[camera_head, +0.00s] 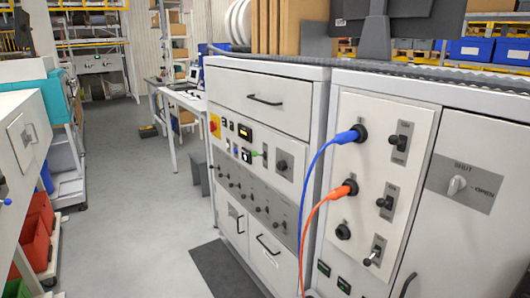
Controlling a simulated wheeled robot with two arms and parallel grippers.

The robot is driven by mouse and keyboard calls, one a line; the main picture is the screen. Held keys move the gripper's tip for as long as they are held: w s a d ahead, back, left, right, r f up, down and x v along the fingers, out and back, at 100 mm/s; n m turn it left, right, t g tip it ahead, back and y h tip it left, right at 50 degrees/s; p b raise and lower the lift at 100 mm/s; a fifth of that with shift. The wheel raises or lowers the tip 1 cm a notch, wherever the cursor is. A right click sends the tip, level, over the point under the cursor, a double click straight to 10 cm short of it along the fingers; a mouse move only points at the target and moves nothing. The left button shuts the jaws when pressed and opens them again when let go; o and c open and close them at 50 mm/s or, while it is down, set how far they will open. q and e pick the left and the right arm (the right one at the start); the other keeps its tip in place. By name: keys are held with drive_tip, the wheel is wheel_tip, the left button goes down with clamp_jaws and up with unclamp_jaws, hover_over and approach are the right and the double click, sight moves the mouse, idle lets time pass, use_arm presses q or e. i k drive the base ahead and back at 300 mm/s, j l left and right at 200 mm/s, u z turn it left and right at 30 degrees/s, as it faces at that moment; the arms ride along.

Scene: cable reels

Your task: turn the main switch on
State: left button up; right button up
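A red rotary switch on a yellow plate (214,126) sits at the upper left of the grey cabinet's front panel. It looks like a main switch, but its label and exact handle position are too small to read. Neither of my grippers is in view.
A blue cable (318,165) and an orange cable (310,218) are plugged into the right panel and hang down in front. Toggle switches (402,136) line that panel. Open grey floor (140,200) lies left of the cabinet. Red bins (38,230) stand far left.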

sight(213, 126)
drive_tip(key=i+j, duration=0.3)
drive_tip(key=i+j+z, duration=0.1)
drive_tip(key=i+j, duration=0.2)
drive_tip(key=j, duration=0.15)
drive_tip(key=i+j, duration=0.3)
drive_tip(key=j, duration=0.15)
drive_tip(key=i+j+z, duration=0.1)
drive_tip(key=i+j, duration=0.45)
drive_tip(key=j, duration=0.25)
drive_tip(key=i+j+z, duration=0.15)
drive_tip(key=i+j, duration=0.15)
drive_tip(key=j, duration=0.15)
